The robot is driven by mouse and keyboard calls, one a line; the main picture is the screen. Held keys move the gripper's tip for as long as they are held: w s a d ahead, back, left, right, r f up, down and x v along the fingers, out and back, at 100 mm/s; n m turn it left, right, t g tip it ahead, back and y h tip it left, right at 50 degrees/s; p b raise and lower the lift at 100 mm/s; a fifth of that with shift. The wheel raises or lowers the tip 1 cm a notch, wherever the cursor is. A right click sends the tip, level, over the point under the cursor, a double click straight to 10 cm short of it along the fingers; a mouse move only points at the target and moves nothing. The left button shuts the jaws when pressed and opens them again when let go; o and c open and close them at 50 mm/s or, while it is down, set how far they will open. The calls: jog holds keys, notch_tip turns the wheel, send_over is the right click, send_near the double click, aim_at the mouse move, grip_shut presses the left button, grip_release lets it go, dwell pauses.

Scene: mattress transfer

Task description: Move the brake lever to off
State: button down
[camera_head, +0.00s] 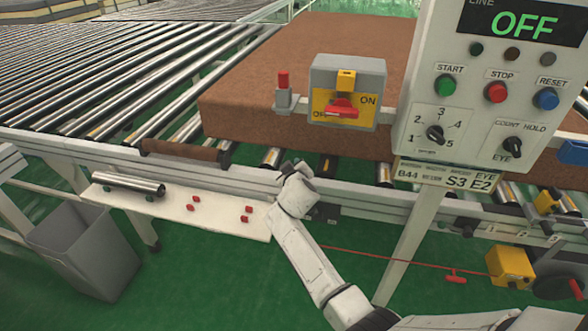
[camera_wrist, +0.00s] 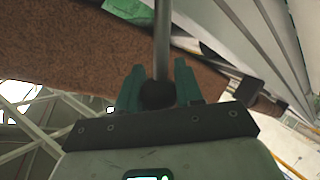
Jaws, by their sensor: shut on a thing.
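My gripper (camera_wrist: 158,88) is shut on a round black knob (camera_wrist: 157,96) at the end of a grey metal rod (camera_wrist: 162,38), seen in the wrist view. This looks like the brake lever; no label on it is readable. One teal finger is on each side of the knob. In the head view my gripper (camera_head: 322,212) is at the conveyor's front rail, left of the panel post. The lever cannot be made out there, and its off mark is not visible.
A brown mattress (camera_head: 250,70) lies on the rollers. The control panel (camera_head: 405,150) displays OFF. A grey switch box (camera_head: 372,75) with a red handle stands left of it. A white shelf (camera_head: 120,205) holds a metal roller and several red pieces. A grey bin (camera_head: 85,255) stands left.

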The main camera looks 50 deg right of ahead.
jog(key=shift+w+a+r, duration=0.1)
jog(key=shift+w+a, duration=0.1)
jog(key=shift+w, duration=0.05)
jog(key=c, duration=0.9)
grip_release()
jog(key=shift+w, duration=0.1)
jog(key=shift+o, duration=0.8)
jog(key=v, duration=1)
jog(key=shift+s+a+p, duration=0.25)
jog(key=shift+s+p, duration=0.1)
jog(key=shift+s, duration=0.05)
jog(key=s+a+f+n+g+y, duration=0.1)
jog(key=s+a+f+g+y, duration=0.3)
jog(key=s+a, duration=0.7)
jog(key=s+a+f+n+g+y, duration=0.1)
jog(key=s+a+f+g+y, duration=0.3)
jog(key=s+a, duration=0.7)
jog(key=s+f+y, duration=0.2)
jog(key=s+f, duration=0.2)
jog(key=s, duration=0.1)
jog(key=shift+f+p, duration=0.2)
jog(key=shift+p, duration=0.1)
